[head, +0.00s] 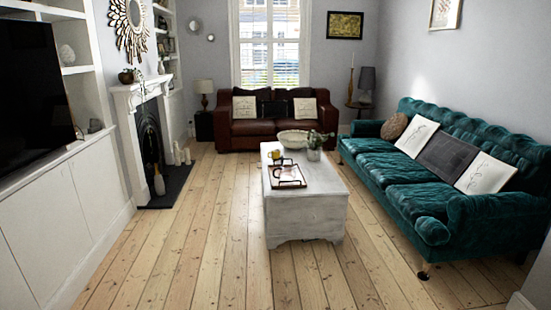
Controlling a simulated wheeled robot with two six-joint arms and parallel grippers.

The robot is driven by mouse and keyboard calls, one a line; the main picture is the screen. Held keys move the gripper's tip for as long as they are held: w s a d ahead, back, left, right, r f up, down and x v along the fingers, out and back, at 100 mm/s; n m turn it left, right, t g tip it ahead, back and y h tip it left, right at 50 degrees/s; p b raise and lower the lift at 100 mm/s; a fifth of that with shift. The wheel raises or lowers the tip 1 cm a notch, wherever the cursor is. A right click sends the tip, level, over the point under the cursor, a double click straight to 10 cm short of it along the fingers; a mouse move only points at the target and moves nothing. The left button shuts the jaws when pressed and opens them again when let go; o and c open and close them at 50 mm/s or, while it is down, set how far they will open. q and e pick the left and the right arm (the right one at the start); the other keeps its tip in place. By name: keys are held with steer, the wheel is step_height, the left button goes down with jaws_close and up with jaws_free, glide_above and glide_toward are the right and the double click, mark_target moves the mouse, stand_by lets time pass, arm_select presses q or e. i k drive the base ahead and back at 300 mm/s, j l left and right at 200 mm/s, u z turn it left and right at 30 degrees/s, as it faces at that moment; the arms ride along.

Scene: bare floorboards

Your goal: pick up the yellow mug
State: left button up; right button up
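The yellow mug (275,155) is small in the head view and stands towards the far left part of the white chest-like coffee table (305,212). It is just behind a tray (273,178) with dark handles, and a dark item beside the mug partly blends with it. Neither of my grippers shows in the head view, and the mug stands away from me across the floor.
A wide bowl (293,138) and a potted plant (315,153) also stand on the table. A teal sofa (398,181) is to the right, a brown sofa (251,128) behind, and a fireplace (128,99) to the left. The floorboards (200,240) in front are clear.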

mark_target(276, 153)
steer(key=i+j+u, duration=0.1)
steer(key=i, duration=0.55)
steer(key=i+j+u, duration=0.15)
steer(key=i, duration=0.5)
steer(key=i+u, duration=0.1)
steer(key=i, duration=0.55)
steer(key=i+u, duration=0.15)
steer(key=i, duration=0.5)
steer(key=i+l+u, duration=0.1)
steer(key=i, duration=0.55)
steer(key=i+l+u, duration=0.1)
steer(key=i+l, duration=0.15)
steer(key=i, duration=0.4)
